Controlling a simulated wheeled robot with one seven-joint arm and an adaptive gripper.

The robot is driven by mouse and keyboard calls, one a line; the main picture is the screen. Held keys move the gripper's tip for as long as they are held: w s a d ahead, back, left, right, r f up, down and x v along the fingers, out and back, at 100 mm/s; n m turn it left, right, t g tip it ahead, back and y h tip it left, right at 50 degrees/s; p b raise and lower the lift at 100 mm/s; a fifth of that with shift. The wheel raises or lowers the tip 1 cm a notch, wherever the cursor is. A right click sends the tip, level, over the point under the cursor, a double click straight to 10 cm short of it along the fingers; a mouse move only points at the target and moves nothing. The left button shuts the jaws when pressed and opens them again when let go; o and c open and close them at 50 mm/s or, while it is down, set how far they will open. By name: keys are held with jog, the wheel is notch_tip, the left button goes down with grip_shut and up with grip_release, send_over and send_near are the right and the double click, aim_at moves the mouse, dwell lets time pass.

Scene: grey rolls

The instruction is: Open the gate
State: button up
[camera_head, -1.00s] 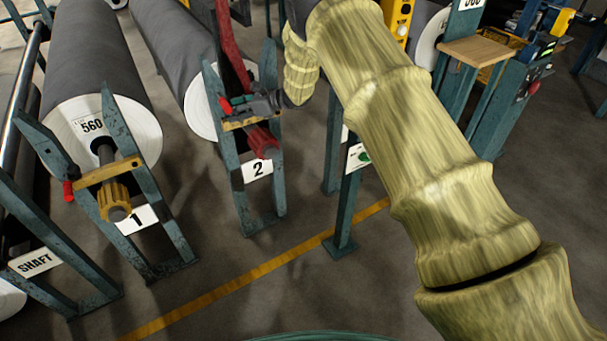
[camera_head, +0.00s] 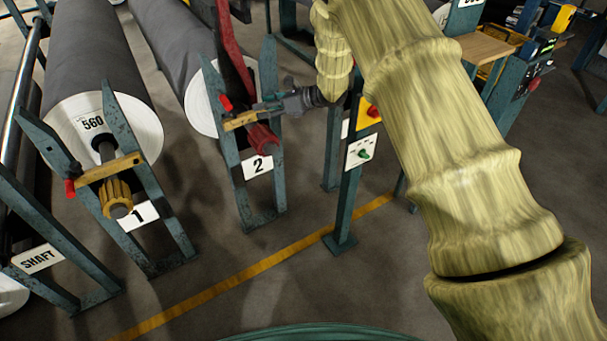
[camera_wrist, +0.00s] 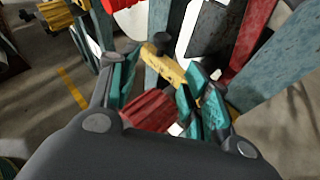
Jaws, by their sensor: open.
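Stand 2 (camera_head: 269,190) has a short yellow bar (camera_head: 241,121) across its two teal posts, which I take for the gate. A red knob (camera_head: 226,103) is at the bar's left end. A red fluted shaft end (camera_head: 262,139) sits just below the bar. My gripper (camera_head: 263,106) is open and empty at the bar's right end, by the right post. In the wrist view, the yellow bar (camera_wrist: 168,69) runs slantwise beyond my spread teal fingers, and the right finger covers part of it. I cannot tell whether they touch.
Stand 1 (camera_head: 161,209), with a similar yellow bar (camera_head: 108,167) and a grey roll (camera_head: 88,50), is at the left. A post with a control panel (camera_head: 362,151) stands close right of stand 2. Floor in front is clear around the yellow line (camera_head: 245,272).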

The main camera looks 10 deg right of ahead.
jog(key=s+d+f+m+h+p, duration=0.3)
jog(key=s+f+m, duration=0.4)
jog(key=m, duration=0.5)
jog(key=s+d+f+m+t+h+p, duration=0.1)
jog(key=s+d+f+m+h+p, duration=0.2)
jog(key=s+f+m+p, duration=0.3)
jog(key=shift+s+d+f+m, duration=0.45)
jog(key=shift+s+d+m, duration=0.15)
jog(key=shift+s+m, duration=2.45)
jog(key=shift+s, duration=0.1)
